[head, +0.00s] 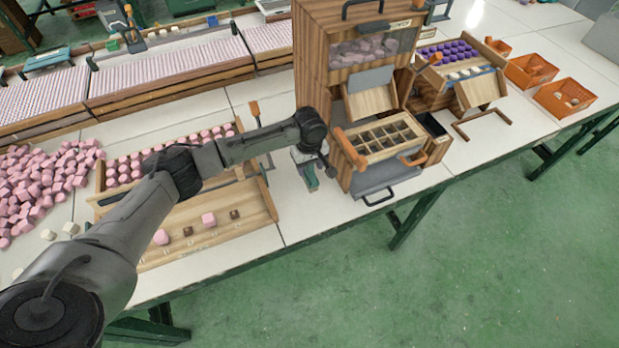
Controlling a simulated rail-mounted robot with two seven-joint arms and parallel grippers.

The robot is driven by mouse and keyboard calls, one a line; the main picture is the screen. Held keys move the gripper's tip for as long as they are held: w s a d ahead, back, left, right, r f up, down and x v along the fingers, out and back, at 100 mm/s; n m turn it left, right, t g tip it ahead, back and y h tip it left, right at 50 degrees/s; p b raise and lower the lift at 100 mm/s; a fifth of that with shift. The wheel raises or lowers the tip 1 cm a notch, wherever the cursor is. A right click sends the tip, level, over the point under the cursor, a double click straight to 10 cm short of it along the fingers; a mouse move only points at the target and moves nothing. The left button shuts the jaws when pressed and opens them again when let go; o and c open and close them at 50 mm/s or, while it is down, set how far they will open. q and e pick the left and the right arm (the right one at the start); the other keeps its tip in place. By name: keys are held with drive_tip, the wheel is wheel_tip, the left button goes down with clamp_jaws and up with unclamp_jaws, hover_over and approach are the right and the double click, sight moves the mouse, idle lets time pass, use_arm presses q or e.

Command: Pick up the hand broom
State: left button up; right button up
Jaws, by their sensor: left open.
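A small green item (311,182), which looks like the hand broom, lies on the white table between the tray and the wooden dispenser. Its upper part is partly hidden by my left arm and gripper, so I cannot make out its full shape. My left gripper (322,165) points down just above and beside it, at the dispenser's left side. The gripper is open; its fingers are small and dark here, and I cannot tell whether they touch the item. My right gripper is not in view.
A wooden tray (222,226) with pink cubes lies to the left, partly under my left arm. The tall wooden dispenser (309,60) and its divided box (377,138) stand close on the right. Loose pink cubes (45,180) cover the far left. Orange bins (566,98) stand far right.

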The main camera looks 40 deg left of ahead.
use_arm(q)
drive_tip(key=shift+f, duration=0.5)
drive_tip(key=shift+c, duration=0.3)
drive_tip(key=shift+c, duration=0.6)
clamp_jaws()
drive_tip(key=shift+r, duration=0.1)
